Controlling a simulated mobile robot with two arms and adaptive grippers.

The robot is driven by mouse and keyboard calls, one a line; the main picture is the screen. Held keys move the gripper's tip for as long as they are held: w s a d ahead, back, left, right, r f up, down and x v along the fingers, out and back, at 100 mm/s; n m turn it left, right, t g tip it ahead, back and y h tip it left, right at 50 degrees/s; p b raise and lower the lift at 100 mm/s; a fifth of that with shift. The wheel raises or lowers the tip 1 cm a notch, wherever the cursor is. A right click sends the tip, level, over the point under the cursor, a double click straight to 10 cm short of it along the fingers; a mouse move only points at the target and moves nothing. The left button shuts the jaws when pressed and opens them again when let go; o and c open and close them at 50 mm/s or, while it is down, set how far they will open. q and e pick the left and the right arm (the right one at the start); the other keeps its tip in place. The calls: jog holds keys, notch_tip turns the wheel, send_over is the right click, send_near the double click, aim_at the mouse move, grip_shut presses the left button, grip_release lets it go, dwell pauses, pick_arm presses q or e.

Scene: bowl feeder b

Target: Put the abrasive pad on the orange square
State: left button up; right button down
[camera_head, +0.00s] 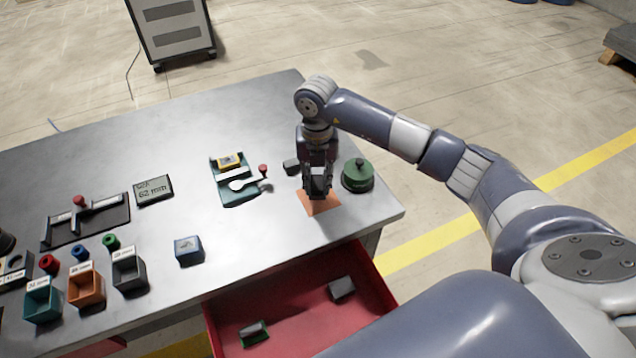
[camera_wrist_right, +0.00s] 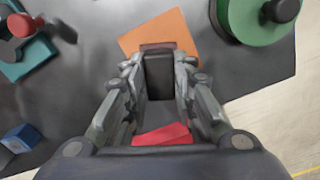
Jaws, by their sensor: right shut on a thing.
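The orange square (camera_head: 320,207) lies flat on the table near its right front corner. In the right wrist view the orange square (camera_wrist_right: 150,33) shows beyond my fingertips. My right gripper (camera_head: 317,188) points down over the square and is shut on a dark grey block with a maroon edge (camera_wrist_right: 158,76), which looks like the abrasive pad. The block overlaps the square's near edge in the wrist view; I cannot tell whether it touches it. My fingers partly hide the block in the head view. My left gripper is not in view.
A green round lidded object (camera_head: 358,177) stands close right of the square. A small dark block (camera_head: 291,167) and a teal tray (camera_head: 238,195) lie to the left. The open red drawer (camera_head: 295,310) below holds two grey-topped blocks. A blue box (camera_head: 188,250) stands further left.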

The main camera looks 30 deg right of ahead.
aim_at(318, 180)
jog(key=shift+w+d, duration=0.2)
jog(key=shift+d, duration=0.05)
jog(key=shift+f, duration=0.2)
notch_tip(318, 180, down, 3)
jog(key=shift+r+p, duration=0.1)
jog(key=shift+p, duration=0.6)
jog(key=shift+f, duration=0.35)
jog(key=c, duration=1.3)
grip_release()
jog(key=shift+r, duration=0.15)
notch_tip(318, 180, up, 11)
jog(key=b, duration=0.3)
jog(key=shift+r, duration=0.55)
